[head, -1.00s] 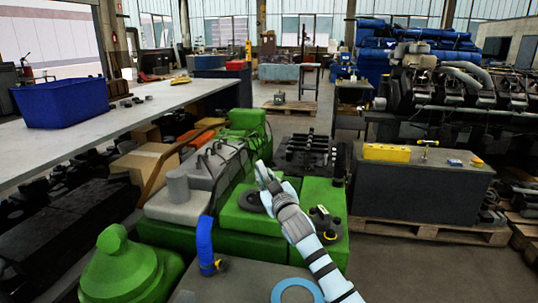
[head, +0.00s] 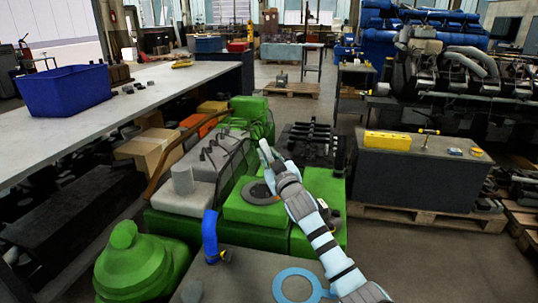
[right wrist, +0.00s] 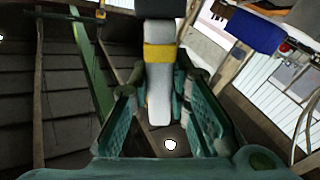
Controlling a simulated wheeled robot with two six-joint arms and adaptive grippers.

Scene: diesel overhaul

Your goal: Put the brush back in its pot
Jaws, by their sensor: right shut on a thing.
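My right gripper (head: 265,155) reaches over the green engine block (head: 255,215) from the lower right. In the right wrist view, its jaws (right wrist: 163,110) are on a slim pale piece with a yellow band and a dark upper part, which looks like the brush (right wrist: 158,95). In the head view the brush is too small to tell from the fingertips. My left gripper is not in view.
A blue bin (head: 68,92) sits on the long bench (head: 160,85) at left. A blue hose elbow (head: 210,235) and a green dome-shaped part (head: 140,265) are in front. A yellow box (head: 388,141) rests on the dark cabinet (head: 415,185) at right. Open floor lies behind the engine.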

